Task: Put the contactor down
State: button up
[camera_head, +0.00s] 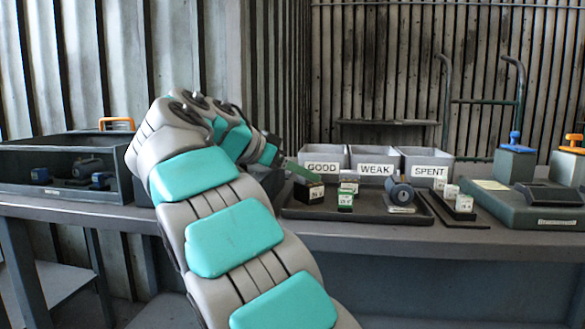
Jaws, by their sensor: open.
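My teal and grey arm reaches over the bench, and my gripper (298,169) is small at its end, over the left part of a dark tray (345,212). The jaws are open; their finer detail is too small to make out. Just below and right of the fingertips, a dark block with a white label (309,192), which looks like the contactor, stands on the tray's left side. I cannot tell whether the fingers still touch it.
Small white and green blocks (345,201) and a dark round part (399,193) share the tray. Behind stand grey bins marked GOOD (322,167), WEAK (376,168) and SPENT (427,171). A narrow tray (452,211) with white-topped blocks is right.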

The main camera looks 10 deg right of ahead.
jog(key=shift+r, duration=0.25)
jog(key=p+v, duration=0.4)
jog(key=v, duration=0.5)
jog(key=shift+a+r, duration=0.2)
jog(key=shift+s+a+f, duration=0.1)
jog(key=shift+s+a, duration=0.1)
jog(key=shift+a, duration=0.05)
jog(key=shift+s+a+r+p, duration=0.3)
jog(key=shift+a+r+p, duration=0.15)
jog(key=shift+p, duration=0.1)
jog(key=shift+s+a, duration=0.1)
jog(key=shift+a, duration=0.05)
jog(key=shift+a, duration=0.15)
